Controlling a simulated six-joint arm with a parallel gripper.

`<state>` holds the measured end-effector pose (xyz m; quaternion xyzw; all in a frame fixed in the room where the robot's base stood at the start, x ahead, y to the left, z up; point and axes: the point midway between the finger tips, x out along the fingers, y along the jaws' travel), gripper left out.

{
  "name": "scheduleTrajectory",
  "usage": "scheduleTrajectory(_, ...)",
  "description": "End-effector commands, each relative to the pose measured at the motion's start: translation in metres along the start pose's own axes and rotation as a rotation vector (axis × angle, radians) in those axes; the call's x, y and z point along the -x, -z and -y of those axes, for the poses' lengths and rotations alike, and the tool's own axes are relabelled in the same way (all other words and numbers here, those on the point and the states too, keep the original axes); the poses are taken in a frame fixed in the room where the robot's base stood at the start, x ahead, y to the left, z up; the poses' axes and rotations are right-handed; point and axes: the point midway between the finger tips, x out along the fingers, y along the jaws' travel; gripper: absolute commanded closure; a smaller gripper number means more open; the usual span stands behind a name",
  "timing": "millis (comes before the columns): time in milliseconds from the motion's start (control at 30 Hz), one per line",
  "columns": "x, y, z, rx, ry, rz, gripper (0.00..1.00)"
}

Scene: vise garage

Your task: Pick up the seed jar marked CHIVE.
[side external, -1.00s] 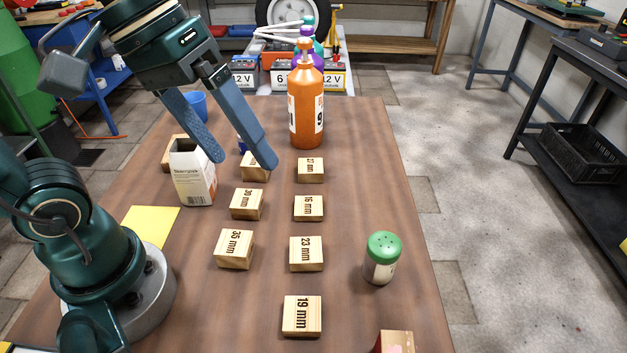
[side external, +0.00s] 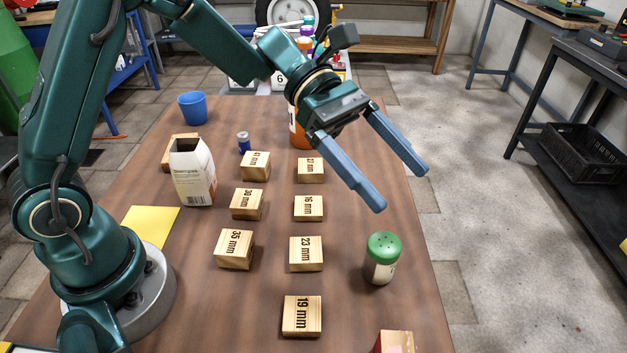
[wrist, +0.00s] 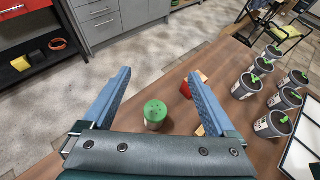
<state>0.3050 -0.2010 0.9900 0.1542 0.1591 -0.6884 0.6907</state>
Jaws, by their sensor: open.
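A jar with a green, holed lid (side external: 381,258) stands upright at the right of the table; the part of its label in view is not readable, so I cannot confirm CHIVE. In the wrist view the green-lidded jar (wrist: 154,113) shows between my finger lines. My gripper (side external: 402,190) is open and empty, above and beyond the jar in the side view, apart from it. Its two blue fingers (wrist: 160,73) are spread wide in the wrist view. Several dark-topped pots with green sprouts (wrist: 266,125) stand at the right of the wrist view, labels unreadable.
Wooden blocks marked in mm, such as 23 mm (side external: 306,254) and 19 mm (side external: 302,316), stand left of the jar. A red-sided box (side external: 396,342) is at the near edge. An orange bottle (side external: 299,137), carton (side external: 192,172) and blue cup (side external: 193,108) stand farther back.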

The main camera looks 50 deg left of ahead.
Motion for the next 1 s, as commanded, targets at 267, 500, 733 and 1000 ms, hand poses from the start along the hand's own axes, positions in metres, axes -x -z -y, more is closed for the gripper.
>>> scheduleTrajectory(267, -0.036, 0.075, 0.001, 0.006, 0.006, -0.003, 0.08)
scheduleTrajectory(500, -0.053, 0.109, 0.000, -0.004, 0.003, -0.003, 0.08)
scheduleTrajectory(733, -0.074, 0.112, 0.001, -0.009, 0.007, -0.004, 0.08)
scheduleTrajectory(1000, -0.102, 0.112, 0.001, -0.008, 0.004, -0.004, 0.08)
